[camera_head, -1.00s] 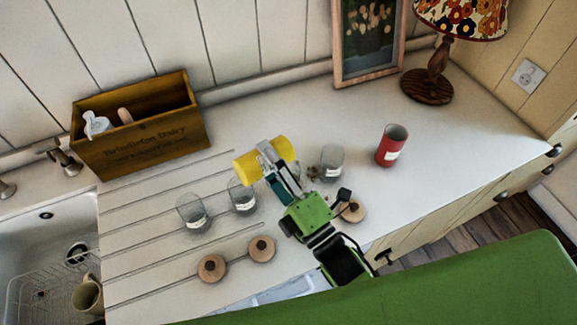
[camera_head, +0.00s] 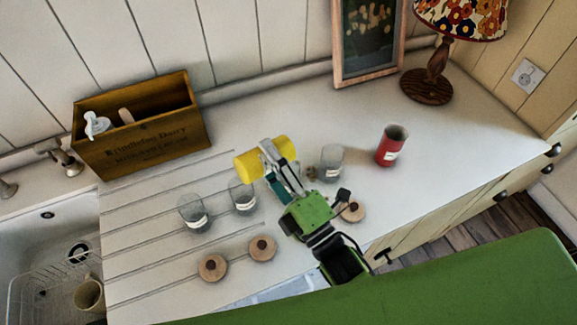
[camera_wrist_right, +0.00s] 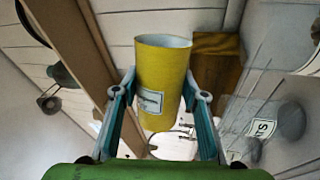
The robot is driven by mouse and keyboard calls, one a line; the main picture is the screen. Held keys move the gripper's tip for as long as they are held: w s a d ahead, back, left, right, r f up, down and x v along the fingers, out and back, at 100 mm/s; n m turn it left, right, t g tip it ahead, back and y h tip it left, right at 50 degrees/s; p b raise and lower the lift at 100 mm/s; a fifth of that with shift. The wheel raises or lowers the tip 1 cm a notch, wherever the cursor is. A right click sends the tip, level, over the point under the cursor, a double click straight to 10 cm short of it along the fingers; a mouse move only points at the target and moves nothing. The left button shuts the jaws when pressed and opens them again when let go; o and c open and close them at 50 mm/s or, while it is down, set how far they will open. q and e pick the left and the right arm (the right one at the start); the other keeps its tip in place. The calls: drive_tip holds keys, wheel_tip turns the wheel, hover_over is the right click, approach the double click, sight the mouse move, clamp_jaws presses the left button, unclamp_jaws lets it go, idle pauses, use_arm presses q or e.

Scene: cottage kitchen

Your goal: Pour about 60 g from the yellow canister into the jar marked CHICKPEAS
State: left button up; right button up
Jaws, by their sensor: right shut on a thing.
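My right gripper (camera_head: 268,155) is shut on the yellow canister (camera_head: 247,167), which lies tilted almost on its side above the counter. In the right wrist view, the open-topped yellow canister (camera_wrist_right: 163,75) sits between the fingers (camera_wrist_right: 160,95), with a white label; its contents are not visible. Three clear glass jars with white labels stand on the counter: a left jar (camera_head: 193,215), a middle jar (camera_head: 242,198) and a right jar (camera_head: 332,162). Their labels are unreadable in the head view, so I cannot tell which is CHICKPEAS. My left gripper is not in view.
A red canister (camera_head: 391,146) stands at right. Wooden lids (camera_head: 213,267) (camera_head: 262,248) (camera_head: 353,212) lie near the front. A wooden box (camera_head: 145,140), picture frame (camera_head: 367,75) and lamp (camera_head: 428,85) stand at the back. The sink (camera_head: 40,240) is at left.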

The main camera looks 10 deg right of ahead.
drive_tip(key=shift+w+d, duration=0.1)
drive_tip(key=shift+w, duration=0.05)
drive_tip(key=shift+r+m, duration=0.15)
drive_tip(key=shift+m, duration=0.15)
idle(0.5)
drive_tip(key=shift+p, duration=0.3)
drive_tip(key=shift+w+d+m, duration=0.1)
drive_tip(key=shift+d+m, duration=0.05)
drive_tip(key=shift+m, duration=0.25)
drive_tip(key=shift+r, duration=0.15)
drive_tip(key=shift+h+p, duration=0.3)
drive_tip(key=shift+h, duration=0.1)
drive_tip(key=shift+r+m, duration=0.1)
drive_tip(key=shift+m, duration=0.2)
